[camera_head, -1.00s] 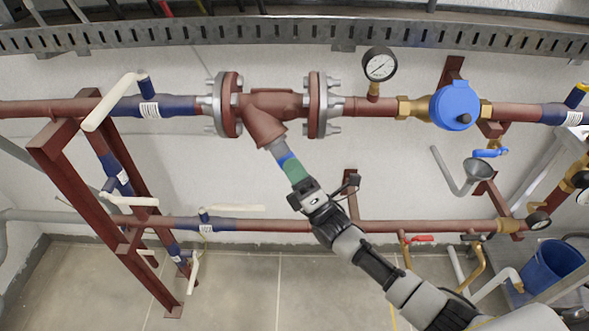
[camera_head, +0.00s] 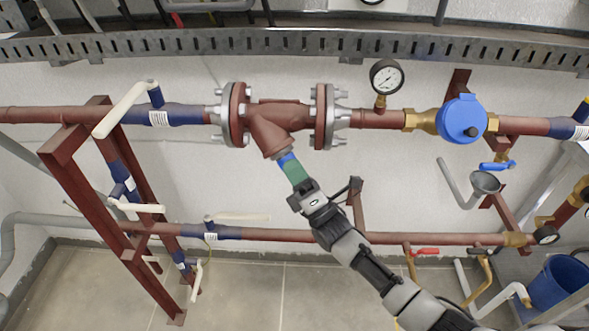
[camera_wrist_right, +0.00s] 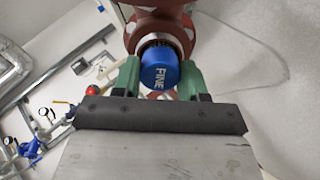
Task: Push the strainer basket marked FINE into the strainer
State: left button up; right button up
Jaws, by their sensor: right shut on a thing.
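The strainer (camera_head: 277,130) is a red-brown Y-shaped body between two bolted flanges in the upper pipe, its angled branch opening down and right. The strainer basket marked FINE (camera_wrist_right: 159,72) shows its blue end with white lettering in the right wrist view; its blue part also shows in the head view (camera_head: 286,159). My right gripper (camera_head: 292,168) is shut on this blue end with its green fingers, one on each side. The basket lines up with the branch, and most of it is hidden inside. A short grey part shows at the mouth. My left gripper is out of view.
A pressure gauge (camera_head: 386,76) and a blue round meter (camera_head: 461,119) sit to the right on the upper pipe. A lower red pipe (camera_head: 290,235) runs behind my right arm. A white-handled valve (camera_head: 126,110) is at the left.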

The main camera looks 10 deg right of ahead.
jog(key=shift+r, duration=0.3)
jog(key=o, duration=0.7)
jog(key=shift+w, duration=0.1)
jog(key=shift+o, duration=1.4)
jog(key=shift+a, duration=0.15)
jog(key=shift+f, duration=0.1)
jog(key=b+v, duration=0.2)
jog(key=v, duration=0.7)
jog(key=shift+f, duration=0.1)
